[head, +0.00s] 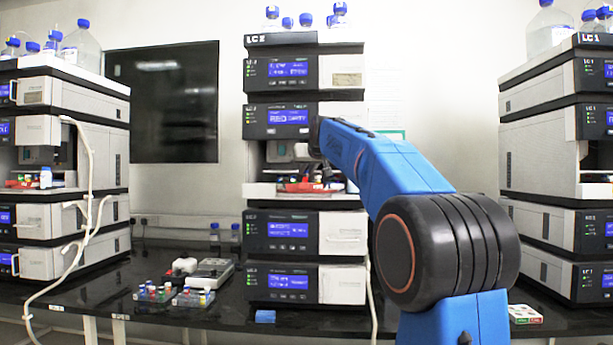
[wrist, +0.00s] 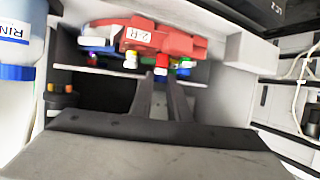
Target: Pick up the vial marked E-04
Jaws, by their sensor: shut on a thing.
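My gripper (wrist: 163,80) reaches into the open bay of the middle stack. In the wrist view its two narrow fingers are close together on a small red-topped vial (wrist: 161,71), at the edge of a red tray (wrist: 185,42) with a white label. I cannot read E-04 on any vial. In the head view the red tray (head: 298,187) shows in the bay, and my arm partly hides the fingers and vials.
The middle stack (head: 262,220) has solid modules above and below the bay. The left stack (head: 85,160) has a bay with a red tray and a hanging white tube. Racks of small vials (head: 160,292) stand on the black bench. A right stack (head: 545,150) stands beyond my arm.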

